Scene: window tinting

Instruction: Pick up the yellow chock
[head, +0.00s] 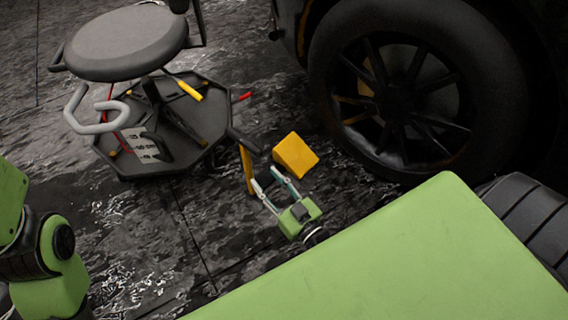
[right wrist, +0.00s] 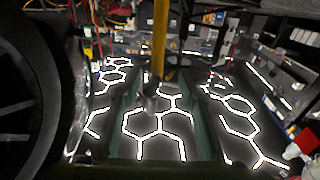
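The yellow chock (head: 295,155) is a wedge-shaped block lying on the dark floor, to the left of the car wheel. My right gripper (head: 267,179) is just to the left of and below the chock in the head view, with its two fingers spread and pointing up-left, not around the chock. In the right wrist view the fingers (right wrist: 160,100) stand wide apart. A yellow bar (head: 246,168) with a dark end is near the fingertips; it also shows in the right wrist view (right wrist: 160,45). I cannot tell whether it touches them. My left gripper is out of view.
A black car wheel (head: 410,85) stands to the right of the chock. A rolling stool (head: 125,42) with a tool-filled base (head: 200,90) stands at upper left. Dark, glossy floor is open at lower left. Tool shelves (right wrist: 215,40) appear in the right wrist view.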

